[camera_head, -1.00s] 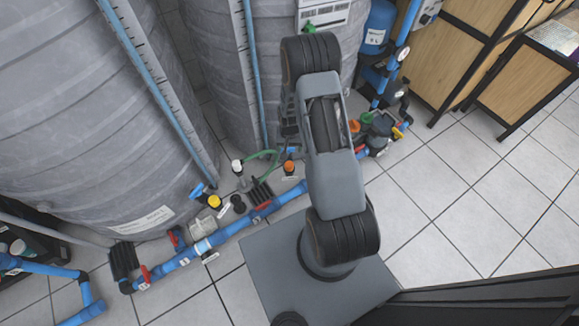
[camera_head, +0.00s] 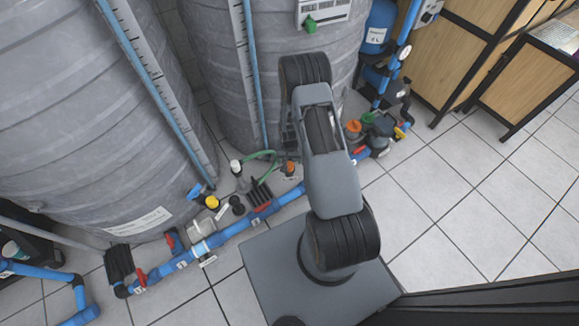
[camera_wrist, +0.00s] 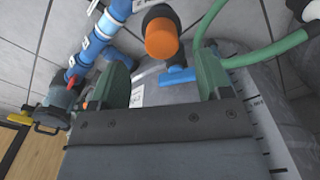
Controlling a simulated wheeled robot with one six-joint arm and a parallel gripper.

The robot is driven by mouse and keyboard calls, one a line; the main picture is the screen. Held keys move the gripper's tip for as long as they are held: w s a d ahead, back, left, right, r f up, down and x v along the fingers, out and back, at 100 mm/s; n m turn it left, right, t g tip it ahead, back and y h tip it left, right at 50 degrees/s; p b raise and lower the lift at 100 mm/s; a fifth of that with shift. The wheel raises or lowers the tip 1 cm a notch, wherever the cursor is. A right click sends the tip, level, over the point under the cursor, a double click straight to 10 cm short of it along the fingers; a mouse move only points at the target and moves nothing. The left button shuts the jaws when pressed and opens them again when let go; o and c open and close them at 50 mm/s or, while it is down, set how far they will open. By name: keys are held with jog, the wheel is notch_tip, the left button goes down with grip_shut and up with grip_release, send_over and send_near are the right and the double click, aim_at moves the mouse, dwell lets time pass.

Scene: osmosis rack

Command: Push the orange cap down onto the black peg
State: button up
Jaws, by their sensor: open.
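The orange cap (camera_wrist: 161,40) is a short round cap at the upper middle of the wrist view, on top of a black fitting (camera_wrist: 156,14). It also shows in the head view (camera_head: 290,168), just left of my arm and beside a green hose. The black peg is not clearly visible; I cannot tell how far the cap sits on it. My gripper (camera_wrist: 163,62) shows two green fingers spread apart, one on each side of the cap in the picture. Nothing is between them; I cannot tell their distance from the cap. In the head view my arm largely hides the gripper.
A blue pipe (camera_head: 228,231) runs along the floor by the grey tanks (camera_head: 85,120). Green hose (camera_wrist: 270,52) curves right of the cap in the wrist view. A pump (camera_head: 378,132) with another orange cap (camera_head: 353,127) stands right of my arm. Open floor lies right.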

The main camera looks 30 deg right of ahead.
aim_at(289, 164)
jog(key=shift+f, duration=0.1)
notch_tip(289, 164, down, 5)
jog(key=b, duration=0.2)
jog(key=shift+w+b, duration=0.15)
jog(key=shift+b, duration=0.15)
jog(key=shift+c, duration=0.2)
jog(key=c, duration=0.9)
